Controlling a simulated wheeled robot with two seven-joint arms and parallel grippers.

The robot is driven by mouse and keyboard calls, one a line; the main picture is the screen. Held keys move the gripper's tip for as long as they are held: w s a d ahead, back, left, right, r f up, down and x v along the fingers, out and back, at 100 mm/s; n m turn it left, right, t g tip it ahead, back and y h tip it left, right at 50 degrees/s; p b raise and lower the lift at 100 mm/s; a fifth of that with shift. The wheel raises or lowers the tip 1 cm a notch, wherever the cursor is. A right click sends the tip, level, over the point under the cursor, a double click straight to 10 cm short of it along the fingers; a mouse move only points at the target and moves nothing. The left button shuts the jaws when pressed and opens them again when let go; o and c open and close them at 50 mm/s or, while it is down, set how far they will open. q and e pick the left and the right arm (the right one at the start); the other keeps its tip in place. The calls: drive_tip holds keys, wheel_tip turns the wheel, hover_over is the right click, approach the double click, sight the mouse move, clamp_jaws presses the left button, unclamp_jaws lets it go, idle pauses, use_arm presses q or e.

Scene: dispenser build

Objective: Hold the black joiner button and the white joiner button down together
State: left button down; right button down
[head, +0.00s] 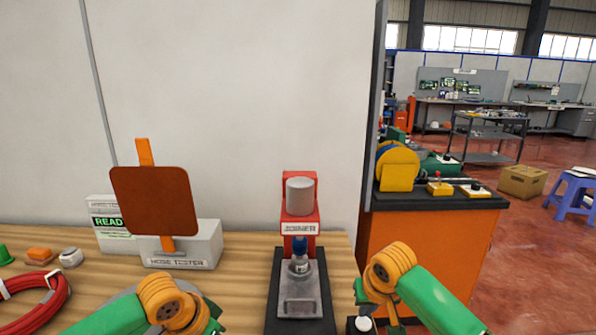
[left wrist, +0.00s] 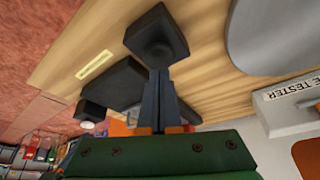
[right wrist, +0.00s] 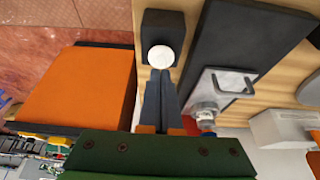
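The black joiner button (left wrist: 157,51) sits on a dark box in the left wrist view. My left gripper (left wrist: 161,73) has its fingers together, with the tips at or just over the button; I cannot tell if they touch. The white joiner button (right wrist: 160,58) is a round cap on a dark box beside the joiner base. It also shows at the bottom of the head view (head: 363,324). My right gripper (right wrist: 160,73) is shut and empty, its tips at the white button's edge in the picture; contact is unclear. The red joiner (head: 300,210) stands on a black base.
The hose tester (head: 182,252), with a brown panel, stands on the bench left of the joiner. A red hose coil (head: 48,300) and small coloured parts lie at the far left. An orange cabinet (head: 440,240) with more buttons stands at the right.

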use_arm(q)
drive_tip(key=shift+f+b, duration=0.4)
drive_tip(key=shift+f, duration=0.7)
use_arm(e)
drive_tip(key=shift+f, duration=0.4)
idle(0.4)
use_arm(q)
drive_tip(key=shift+s+f, duration=0.15)
drive_tip(key=shift+f, duration=0.1)
use_arm(e)
drive_tip(key=shift+s+f, duration=0.1)
drive_tip(key=shift+f, duration=0.6)
use_arm(q)
drive_tip(key=shift+s+f, duration=0.15)
idle(2.0)
